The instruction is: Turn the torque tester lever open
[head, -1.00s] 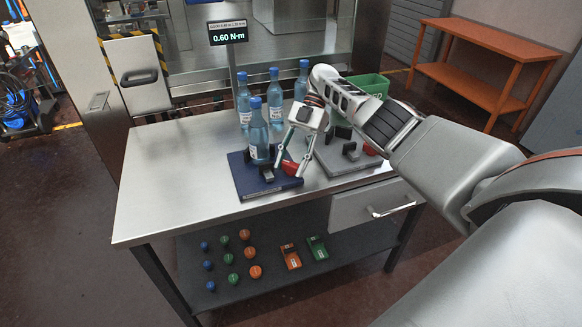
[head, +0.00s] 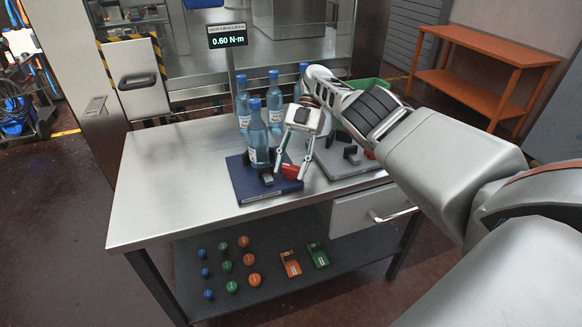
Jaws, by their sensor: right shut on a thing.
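The torque tester with a dark blue base (head: 246,187) stands near the table's front edge, with a blue bottle (head: 257,138) with a dark blue cap upright between its dark clamp blocks. Its red lever (head: 291,171) is at the base's right side. My right gripper (head: 290,174) reaches down from the right and is shut on the red lever, its fingers on either side of it. A second tester with a grey base (head: 342,172) stands just to the right, partly hidden behind my right arm. My left gripper is not in view.
Several more blue bottles (head: 243,104) stand behind the tester, with a green crate (head: 371,84) to the right. A display (head: 227,40) reads 0.60 N·m. The steel table (head: 170,185) is clear on the left. Coloured caps and two small devices lie on the lower shelf (head: 265,275).

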